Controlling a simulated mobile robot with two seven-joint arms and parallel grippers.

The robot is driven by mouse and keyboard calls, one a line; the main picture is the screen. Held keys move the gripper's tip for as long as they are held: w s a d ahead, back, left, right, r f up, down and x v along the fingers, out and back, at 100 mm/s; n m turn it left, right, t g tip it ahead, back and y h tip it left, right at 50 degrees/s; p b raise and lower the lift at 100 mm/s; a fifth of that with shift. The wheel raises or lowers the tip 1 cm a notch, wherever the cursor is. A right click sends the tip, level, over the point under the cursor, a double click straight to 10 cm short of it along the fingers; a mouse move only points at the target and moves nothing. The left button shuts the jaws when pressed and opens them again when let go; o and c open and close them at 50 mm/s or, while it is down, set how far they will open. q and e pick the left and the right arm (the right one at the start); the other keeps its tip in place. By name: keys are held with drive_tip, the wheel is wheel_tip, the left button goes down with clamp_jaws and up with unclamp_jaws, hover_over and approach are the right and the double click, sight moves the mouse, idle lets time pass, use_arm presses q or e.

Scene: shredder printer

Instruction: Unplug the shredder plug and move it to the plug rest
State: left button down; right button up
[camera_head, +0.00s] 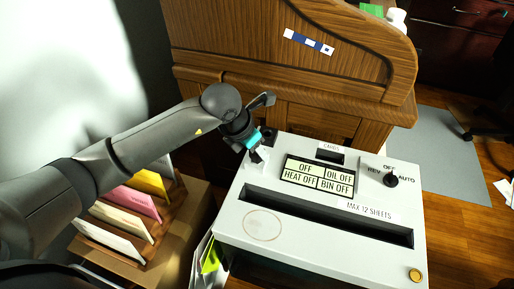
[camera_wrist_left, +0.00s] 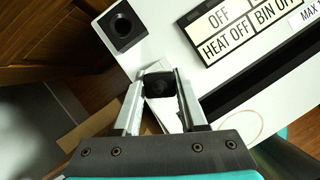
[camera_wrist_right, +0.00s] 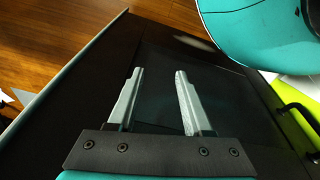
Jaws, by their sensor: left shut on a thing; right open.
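A dark plug (camera_wrist_left: 158,84) is between the fingers of my left gripper (camera_wrist_left: 162,82) in the left wrist view. That gripper is shut on it, beside the edge of the white shredder top (camera_wrist_left: 172,30). In the head view my left gripper (camera_head: 257,154) is at the shredder's back left corner. A black square block with a round recess (camera_wrist_left: 122,25) is at the corner, apart from the plug. I cannot tell whether it is the outlet or the plug rest. My right gripper (camera_wrist_right: 153,98) is open and empty in the right wrist view, over a dark panel.
The shredder's top carries a status display (camera_head: 318,175), a paper slot (camera_head: 330,214) and a black knob (camera_head: 391,181). A wooden desk (camera_head: 290,75) stands behind it. A rack of coloured folders (camera_head: 135,205) is at the left, below my left arm.

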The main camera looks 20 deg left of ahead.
use_arm(q)
drive_tip(key=shift+c, duration=1.9)
unclamp_jaws()
drive_tip(key=p+v, duration=0.5)
drive_tip(key=v, duration=1)
drive_tip(key=shift+p, duration=0.3)
